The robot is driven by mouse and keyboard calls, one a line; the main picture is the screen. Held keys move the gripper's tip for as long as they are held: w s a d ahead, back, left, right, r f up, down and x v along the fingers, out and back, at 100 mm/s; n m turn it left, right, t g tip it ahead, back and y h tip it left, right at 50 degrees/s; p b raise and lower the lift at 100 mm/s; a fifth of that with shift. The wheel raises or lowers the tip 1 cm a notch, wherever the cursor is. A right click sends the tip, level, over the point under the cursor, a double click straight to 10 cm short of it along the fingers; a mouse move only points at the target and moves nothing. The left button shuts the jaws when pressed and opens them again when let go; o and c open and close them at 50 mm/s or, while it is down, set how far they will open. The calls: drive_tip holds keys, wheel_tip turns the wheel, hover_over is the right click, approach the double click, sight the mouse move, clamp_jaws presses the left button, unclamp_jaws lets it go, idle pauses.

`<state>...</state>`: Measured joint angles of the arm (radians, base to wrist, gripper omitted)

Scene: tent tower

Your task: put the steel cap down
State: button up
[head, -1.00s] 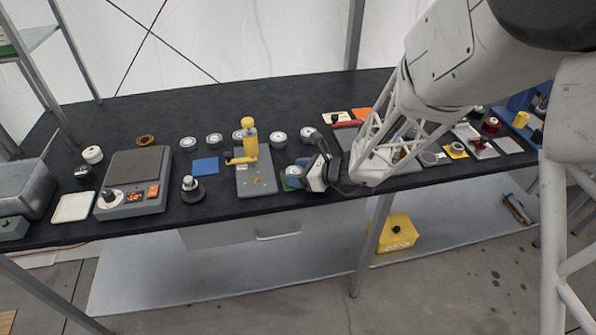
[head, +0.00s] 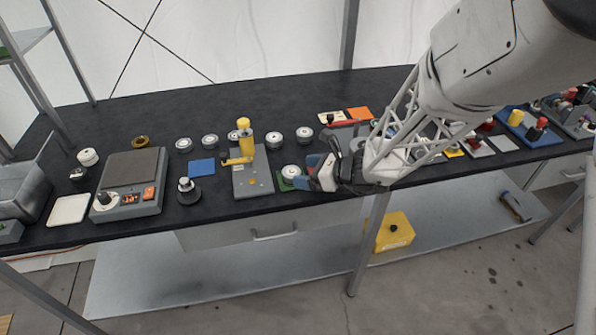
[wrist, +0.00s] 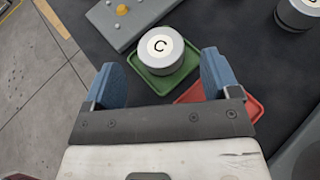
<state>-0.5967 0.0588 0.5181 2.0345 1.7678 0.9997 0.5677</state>
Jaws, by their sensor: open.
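A round steel cap (wrist: 160,50) with a white disc lettered "C" sits on a small green tray (wrist: 183,69) in the wrist view. In the head view the steel cap (head: 291,171) rests on the green tray (head: 285,185) near the table's front edge. My gripper (wrist: 161,84) is open, its two blue fingers apart and empty. The cap lies just beyond the fingertips and shows clear of them. In the head view my gripper (head: 308,173) is right of the cap. A red tray (wrist: 250,105) lies partly under my right finger in the wrist view.
A grey plate with a yellow press (head: 246,140) stands left of the cap. Several other lettered caps stand behind, one of them at the back (head: 304,135). A scale (head: 132,185) and a blue pad (head: 202,167) are farther left. Bare black table lies between.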

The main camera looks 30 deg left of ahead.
drive_tip(key=shift+v, duration=3.9)
drive_tip(key=shift+s+d+r+n, duration=0.1)
drive_tip(key=shift+d+r+n, duration=0.2)
drive_tip(key=shift+d+r, duration=0.1)
drive_tip(key=s+d+r+n+t+h, duration=0.1)
drive_tip(key=s+d+r+n+h, duration=0.3)
drive_tip(key=d, duration=1)
drive_tip(key=s+d+r+n+t+h, duration=0.1)
drive_tip(key=s+d+r+n+h, duration=0.4)
drive_tip(key=d, duration=0.9)
drive_tip(key=s+d+r+n+t+h, duration=0.2)
drive_tip(key=s+d+r+n+h, duration=0.2)
drive_tip(key=s+d, duration=0.6)
drive_tip(key=d+r+n, duration=0.2)
drive_tip(key=d+r, duration=0.1)
drive_tip(key=d, duration=0.1)
drive_tip(key=shift+d+r+n+h, duration=0.25)
drive_tip(key=shift+n+h, duration=0.05)
drive_tip(key=shift+n, duration=0.1)
